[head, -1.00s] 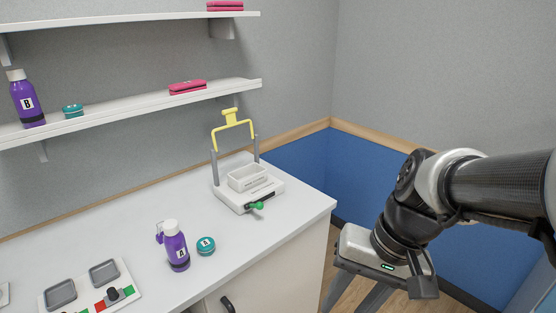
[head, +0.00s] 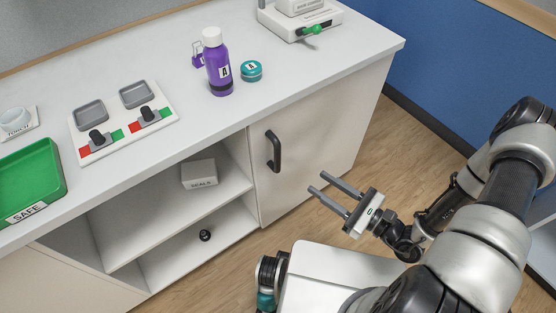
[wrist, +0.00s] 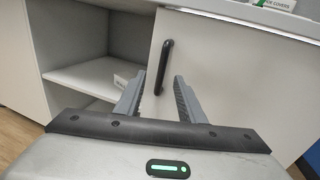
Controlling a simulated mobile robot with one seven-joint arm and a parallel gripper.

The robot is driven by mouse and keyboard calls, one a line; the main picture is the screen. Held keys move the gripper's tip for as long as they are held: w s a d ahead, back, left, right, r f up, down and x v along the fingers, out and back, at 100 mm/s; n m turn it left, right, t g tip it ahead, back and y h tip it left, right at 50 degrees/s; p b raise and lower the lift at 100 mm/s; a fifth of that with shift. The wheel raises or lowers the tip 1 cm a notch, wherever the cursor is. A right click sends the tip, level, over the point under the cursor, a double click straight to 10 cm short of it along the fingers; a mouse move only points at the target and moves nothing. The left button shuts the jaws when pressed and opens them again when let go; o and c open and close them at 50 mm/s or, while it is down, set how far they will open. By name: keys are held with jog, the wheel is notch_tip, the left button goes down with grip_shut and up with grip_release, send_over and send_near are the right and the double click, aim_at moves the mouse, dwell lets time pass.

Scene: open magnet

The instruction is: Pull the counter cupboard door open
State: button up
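The counter cupboard door (head: 318,135) is a pale panel at the right end of the counter front, and it looks closed. Its black bar handle (head: 274,151) stands upright near the door's left edge. My gripper (head: 317,184) is open and empty, in front of the door and a little right of and below the handle in the head view. In the wrist view the handle (wrist: 163,67) shows ahead, beyond and between the two spread fingers (wrist: 158,95). The fingers appear apart from the handle.
Open shelves left of the door hold a white box labelled SEALS (head: 199,174) and a small black round thing (head: 205,235). On the counter (head: 150,190) are a purple bottle (head: 218,68), a teal tin (head: 251,70), a switch panel (head: 128,118) and a green tray (head: 28,180). Wood floor lies in front.

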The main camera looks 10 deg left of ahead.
aim_at(280, 158)
jog(key=shift+m+t+h, duration=0.3)
jog(key=shift+m+t, duration=0.3)
jog(key=x, duration=0.5)
jog(key=f+b+x, duration=0.1)
jog(key=x, duration=0.5)
jog(key=f+x, duration=0.1)
jog(key=x, duration=0.5)
jog(key=shift+a+f+b, duration=0.1)
jog(key=shift+b, duration=0.3)
jog(key=shift+c, duration=0.2)
grip_shut()
